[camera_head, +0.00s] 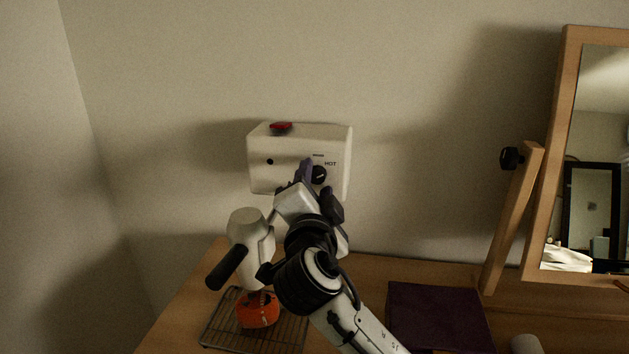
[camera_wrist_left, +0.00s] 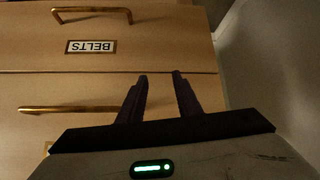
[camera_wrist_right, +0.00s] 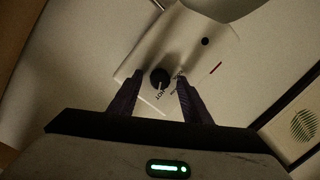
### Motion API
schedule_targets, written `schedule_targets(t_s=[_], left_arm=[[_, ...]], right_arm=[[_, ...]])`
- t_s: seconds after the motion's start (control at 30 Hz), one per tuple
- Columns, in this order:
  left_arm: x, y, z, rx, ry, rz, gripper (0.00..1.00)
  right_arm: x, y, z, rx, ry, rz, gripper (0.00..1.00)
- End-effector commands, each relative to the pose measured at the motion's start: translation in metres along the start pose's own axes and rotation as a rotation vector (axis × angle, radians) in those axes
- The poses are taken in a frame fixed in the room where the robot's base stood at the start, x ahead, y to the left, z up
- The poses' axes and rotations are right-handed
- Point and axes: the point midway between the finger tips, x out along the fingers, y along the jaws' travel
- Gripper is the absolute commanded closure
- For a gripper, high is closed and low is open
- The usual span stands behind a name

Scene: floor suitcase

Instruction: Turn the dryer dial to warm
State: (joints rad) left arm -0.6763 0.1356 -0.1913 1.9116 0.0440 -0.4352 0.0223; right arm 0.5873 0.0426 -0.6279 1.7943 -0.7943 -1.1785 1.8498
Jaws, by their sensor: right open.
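The white dryer box (camera_head: 265,165) is on the wall, with a black dial (camera_head: 318,174) on its front near a HOT label. The dial also shows in the right wrist view (camera_wrist_right: 160,78), with a pale mark on it; its exact setting is too small to tell. My right gripper (camera_head: 319,185) is open in front of the box. In the right wrist view its fingertips (camera_wrist_right: 159,76) lie on either side of the dial; I cannot tell whether they touch it. My left gripper (camera_wrist_left: 160,75) is open and empty, in front of wooden drawers.
A white hair dryer with a black handle (camera_head: 250,235) is left of my right arm, above a wire rack (camera_head: 285,335) and an orange object (camera_head: 257,311). A red button (camera_head: 281,126) tops the box. A dark purple mat (camera_head: 440,315) and a mirror (camera_head: 590,150) are at right.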

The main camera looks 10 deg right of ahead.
Motion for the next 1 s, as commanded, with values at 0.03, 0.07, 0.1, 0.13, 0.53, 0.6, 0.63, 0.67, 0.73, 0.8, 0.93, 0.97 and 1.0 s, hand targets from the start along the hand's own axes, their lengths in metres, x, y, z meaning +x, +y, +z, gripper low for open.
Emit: schedule_targets(t_s=[0.03,0.07,0.1,0.13,0.53,0.6,0.63,0.67,0.73,0.8,0.93,0.97,1.0], left_arm=[[0.000,0.000,0.001,0.000,-0.002,0.000,0.69],[0.000,0.000,0.001,-0.001,-0.002,0.000,0.69],[-0.001,0.000,0.002,-0.001,-0.004,0.000,0.69],[-0.001,0.000,0.003,-0.001,-0.005,0.000,0.69],[0.000,0.001,0.010,-0.002,-0.014,0.000,0.69],[0.001,0.000,0.011,-0.002,-0.015,0.000,0.69],[0.002,0.000,0.012,-0.002,-0.015,0.000,0.69],[0.003,0.000,0.013,-0.002,-0.015,0.000,0.69],[0.005,0.000,0.015,-0.002,-0.015,0.000,0.69],[0.006,0.000,0.017,-0.002,-0.016,0.000,0.69],[0.006,0.000,0.017,-0.002,-0.017,0.000,0.69],[0.005,0.000,0.016,-0.002,-0.018,0.000,0.69],[0.003,0.000,0.015,-0.002,-0.018,0.000,0.69]], right_arm=[[0.000,0.000,0.000,0.000,0.000,0.000,0.56],[0.000,0.000,0.000,0.000,0.000,0.000,0.59],[0.000,0.000,0.000,0.000,0.000,0.000,0.66],[0.000,0.000,0.000,0.000,0.000,0.000,0.71],[0.000,0.001,0.001,-0.017,-0.002,0.003,0.97],[0.000,0.001,0.001,-0.035,-0.004,0.006,0.97],[0.000,0.001,0.001,-0.045,-0.005,0.007,0.97],[0.000,0.001,0.001,-0.058,-0.006,0.009,0.97],[-0.001,0.001,0.001,-0.093,-0.009,0.013,0.97],[-0.001,0.002,0.001,-0.139,-0.013,0.020,0.97],[0.000,-0.001,-0.001,-0.243,-0.021,0.032,0.97],[0.000,-0.001,-0.001,-0.271,-0.024,0.035,0.97],[0.000,-0.002,-0.001,-0.309,-0.027,0.040,0.97]])
